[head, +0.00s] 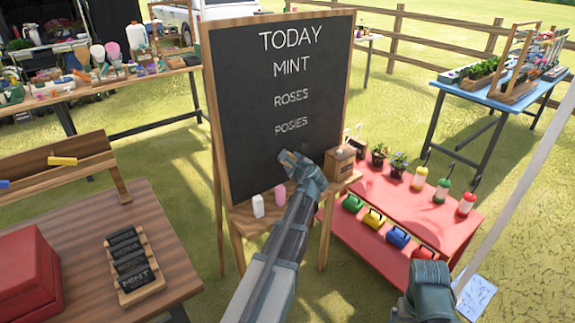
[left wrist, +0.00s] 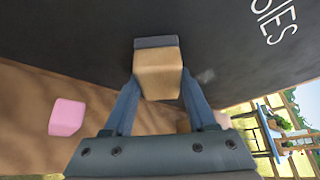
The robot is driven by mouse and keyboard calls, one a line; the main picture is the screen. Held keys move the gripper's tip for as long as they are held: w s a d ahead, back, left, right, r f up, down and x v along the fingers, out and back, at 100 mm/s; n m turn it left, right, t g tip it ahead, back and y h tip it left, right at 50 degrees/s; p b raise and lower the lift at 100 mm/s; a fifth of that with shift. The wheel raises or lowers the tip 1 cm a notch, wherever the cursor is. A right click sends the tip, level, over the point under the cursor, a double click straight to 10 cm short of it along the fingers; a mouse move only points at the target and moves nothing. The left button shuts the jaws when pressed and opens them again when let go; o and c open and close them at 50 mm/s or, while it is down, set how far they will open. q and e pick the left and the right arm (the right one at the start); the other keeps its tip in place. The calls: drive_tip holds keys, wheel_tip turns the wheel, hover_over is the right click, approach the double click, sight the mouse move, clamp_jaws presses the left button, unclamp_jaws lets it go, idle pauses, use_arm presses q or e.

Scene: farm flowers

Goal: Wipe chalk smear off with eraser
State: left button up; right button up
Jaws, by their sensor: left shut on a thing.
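The chalkboard (head: 265,110) stands upright in a wooden frame, with white chalk lettering. My left gripper (head: 297,166) is in front of its lower part. In the left wrist view, the left gripper (left wrist: 160,92) is shut on the eraser (left wrist: 158,75), a tan block with a dark grey pad. The pad faces the board (left wrist: 100,35); I cannot tell whether it touches. A faint pale chalk smear (left wrist: 205,76) shows on the board just right of the eraser. In the head view the eraser is hidden by the gripper.
Below the board a wooden ledge (head: 240,222) bears a white piece (head: 258,205), a pink piece (head: 280,195) and a small wooden box (head: 339,162). A red shelf (head: 415,205) with plants and bottles stands right. A brown table (head: 165,250) with a sign rack stands left.

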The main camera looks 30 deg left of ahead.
use_arm(q)
drive_tip(key=shift+w+d, duration=0.2)
drive_tip(key=shift+w, duration=0.15)
drive_tip(key=shift+w, duration=0.1)
drive_tip(key=shift+w+d, duration=0.3)
drive_tip(key=shift+w, duration=0.55)
drive_tip(key=shift+w+d, duration=0.3)
drive_tip(key=shift+w, duration=0.5)
drive_tip(key=shift+w, duration=0.1)
drive_tip(key=shift+w+d, duration=0.4)
drive_tip(key=shift+w, duration=0.35)
drive_tip(key=shift+w+d, duration=0.35)
drive_tip(key=shift+w, duration=0.4)
drive_tip(key=shift+w+d, duration=0.3)
drive_tip(key=shift+w, duration=0.55)
drive_tip(key=shift+w+d, duration=0.25)
drive_tip(key=shift+w, duration=0.6)
drive_tip(key=shift+s, duration=0.2)
